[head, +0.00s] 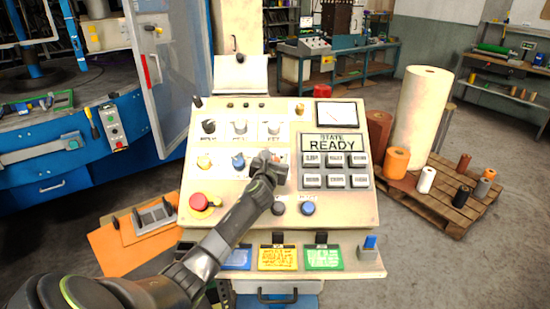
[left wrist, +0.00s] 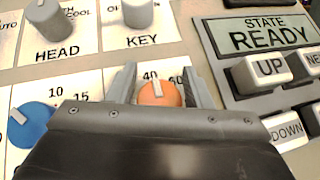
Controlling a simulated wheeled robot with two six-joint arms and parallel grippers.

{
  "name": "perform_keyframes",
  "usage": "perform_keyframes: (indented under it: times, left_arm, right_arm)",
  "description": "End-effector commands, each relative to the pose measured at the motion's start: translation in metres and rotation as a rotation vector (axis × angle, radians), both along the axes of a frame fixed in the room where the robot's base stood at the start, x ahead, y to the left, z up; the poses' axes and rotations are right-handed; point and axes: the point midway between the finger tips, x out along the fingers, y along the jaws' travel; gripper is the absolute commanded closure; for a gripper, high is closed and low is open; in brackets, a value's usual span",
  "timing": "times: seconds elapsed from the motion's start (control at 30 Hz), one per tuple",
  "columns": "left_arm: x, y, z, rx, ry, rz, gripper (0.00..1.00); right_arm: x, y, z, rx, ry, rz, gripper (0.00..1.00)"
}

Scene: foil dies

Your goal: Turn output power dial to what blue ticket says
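An orange dial (left wrist: 158,93) with a pale pointer bar sits on the console, with 40 and 60 printed above it. The pointer points roughly up in the left wrist view. My left gripper (left wrist: 160,88) has one finger on each side of this dial, apart, and I cannot tell whether they touch it. In the head view my left gripper (head: 268,166) covers the dial. A blue dial (left wrist: 34,124), marked 10 and 15, is to its left. The blue ticket (head: 237,258) lies on the console's front ledge, partly behind my arm, its writing unreadable. Dial names are hidden. My right gripper is not in view.
Grey HEAD (left wrist: 48,18) and KEY (left wrist: 138,12) knobs are above the dials. A button pad (head: 336,170) under a READY display is to the right. A red emergency button (head: 200,202) is at left.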

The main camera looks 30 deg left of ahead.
Motion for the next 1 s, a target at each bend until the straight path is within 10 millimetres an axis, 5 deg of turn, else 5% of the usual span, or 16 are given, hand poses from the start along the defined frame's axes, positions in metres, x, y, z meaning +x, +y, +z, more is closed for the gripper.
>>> perform_keyframes:
  times: [0.23,0.57,1.0]
  left_arm:
    - [0.0,0.0,0.0,0.0,0.0,0.0,0.88]
    - [0.0,0.0,-0.002,-0.025,-0.017,0.04,0.88]
    - [-0.003,0.004,-0.002,-0.182,-0.117,0.303,0.88]
  right_arm:
    - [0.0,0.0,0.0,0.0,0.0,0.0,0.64]
    - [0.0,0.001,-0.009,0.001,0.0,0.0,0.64]
    - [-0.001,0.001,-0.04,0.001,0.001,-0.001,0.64]
